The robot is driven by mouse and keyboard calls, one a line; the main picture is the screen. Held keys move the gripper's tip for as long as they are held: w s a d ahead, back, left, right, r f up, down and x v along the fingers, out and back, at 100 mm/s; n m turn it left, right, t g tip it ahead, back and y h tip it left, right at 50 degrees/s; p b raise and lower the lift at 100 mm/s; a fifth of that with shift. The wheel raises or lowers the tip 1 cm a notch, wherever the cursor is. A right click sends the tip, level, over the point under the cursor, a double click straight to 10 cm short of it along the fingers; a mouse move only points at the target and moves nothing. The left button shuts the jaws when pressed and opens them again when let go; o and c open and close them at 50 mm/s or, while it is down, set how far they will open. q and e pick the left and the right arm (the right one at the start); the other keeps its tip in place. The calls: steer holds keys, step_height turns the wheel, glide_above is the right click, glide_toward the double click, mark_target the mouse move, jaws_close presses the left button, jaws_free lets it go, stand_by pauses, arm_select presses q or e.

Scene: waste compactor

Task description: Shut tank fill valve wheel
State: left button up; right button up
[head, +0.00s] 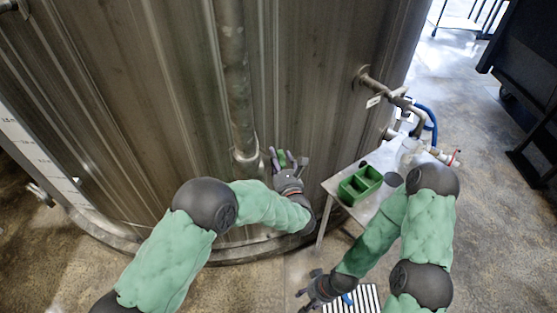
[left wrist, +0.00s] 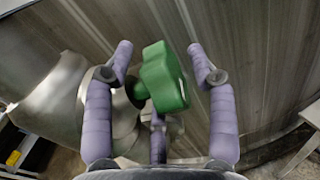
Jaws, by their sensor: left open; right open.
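The green valve wheel (left wrist: 163,78) sits on a metal pipe fitting (left wrist: 110,110) at the tank's side. In the left wrist view the gripper's fingers (left wrist: 161,62) stand apart to the left and right of the wheel, and I see no clear contact. My right gripper (head: 312,295) is low in the head view, open and away from the wheel.
The large steel tank (head: 150,90) fills the left and middle. A small metal table (head: 340,185) with a green divided bin (head: 360,186) stands to the right. Pipework with a blue hose (head: 432,120) is behind it. A floor grate (head: 368,300) lies near my right gripper.

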arm_select(q)
steer(key=shift+w, duration=0.25)
jaws_close()
steer(key=shift+r, duration=0.1)
